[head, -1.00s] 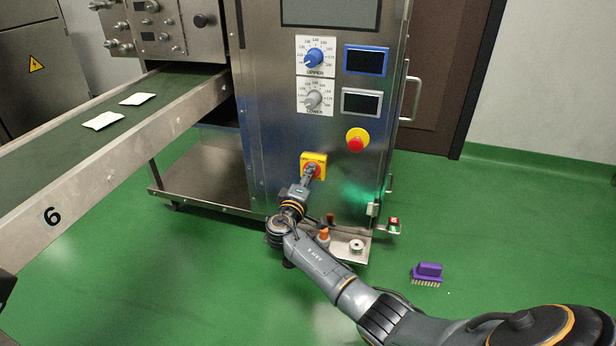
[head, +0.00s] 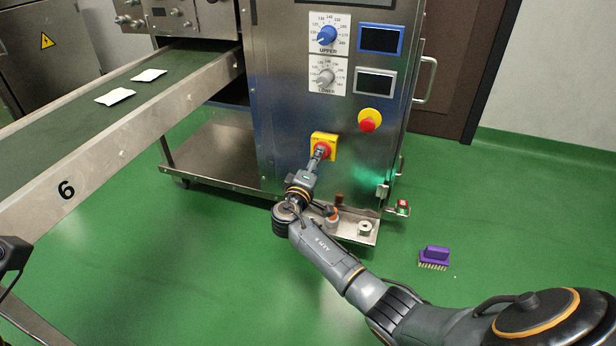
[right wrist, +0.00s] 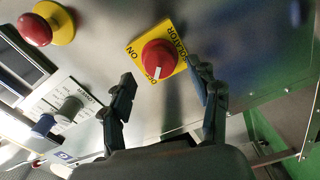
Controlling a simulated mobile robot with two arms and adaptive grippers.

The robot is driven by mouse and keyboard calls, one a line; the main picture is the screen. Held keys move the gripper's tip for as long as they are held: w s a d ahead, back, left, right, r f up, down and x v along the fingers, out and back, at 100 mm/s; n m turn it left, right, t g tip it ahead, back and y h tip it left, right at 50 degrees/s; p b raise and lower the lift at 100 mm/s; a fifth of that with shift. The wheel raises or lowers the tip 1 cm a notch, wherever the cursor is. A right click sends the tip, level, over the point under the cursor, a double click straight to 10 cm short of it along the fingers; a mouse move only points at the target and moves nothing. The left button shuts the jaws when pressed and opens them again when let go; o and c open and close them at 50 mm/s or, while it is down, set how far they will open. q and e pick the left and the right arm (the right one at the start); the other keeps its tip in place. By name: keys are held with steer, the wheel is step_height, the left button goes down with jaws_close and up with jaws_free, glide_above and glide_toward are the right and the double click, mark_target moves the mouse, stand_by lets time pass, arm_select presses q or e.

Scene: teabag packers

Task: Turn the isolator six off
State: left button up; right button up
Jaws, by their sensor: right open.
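The isolator shows in the head view as a yellow plate (head: 332,139) with a red knob (head: 323,150), low on the steel machine front. In the right wrist view the red knob (right wrist: 158,56) has a white mark at its lower edge. The plate (right wrist: 137,44) reads "ON" at left and "ISOLATOR" at right; lettering by the mark is partly hidden. My right gripper (head: 319,158) is at the knob. In the right wrist view the gripper (right wrist: 162,84) is open, fingers on either side of the knob; I cannot tell whether they touch it. A dark part of my left arm shows at the left edge.
A conveyor (head: 120,128) marked 6 carries two white teabags. Above the isolator are a red emergency button (head: 367,125) and two dials (head: 327,36). A small steel shelf (head: 350,229) juts out below. A purple brush (head: 434,255) lies on the green floor.

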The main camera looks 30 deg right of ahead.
steer(key=v, duration=0.9)
steer(key=shift+s+a, duration=0.15)
